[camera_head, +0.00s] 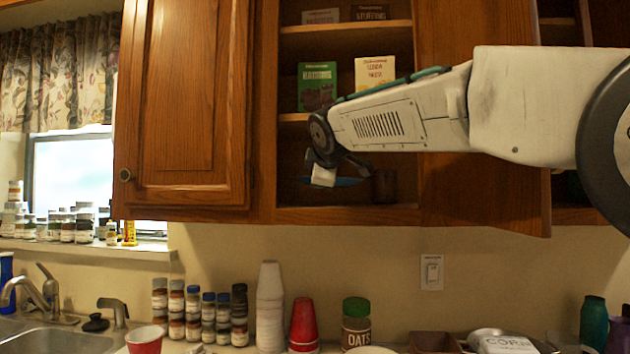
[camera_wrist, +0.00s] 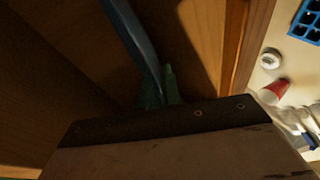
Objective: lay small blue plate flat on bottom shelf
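In the wrist view the plate (camera_wrist: 134,36) is a blue strip seen almost edge-on, running down to my fingertips. My gripper (camera_head: 323,177) reaches into the cabinet and hides part of the plate. In the wrist view my gripper's green fingertips (camera_wrist: 160,88) are close on either side of the plate's edge. I cannot tell whether the plate's underside touches the shelf.
A dark cup (camera_head: 384,186) stands right of the plate on the bottom shelf. Green and cream boxes (camera_head: 317,86) stand on the shelf above. The open cabinet door (camera_head: 485,190) is at the right, close to my arm. Jars, cups and an oats jar (camera_head: 356,322) line the counter below.

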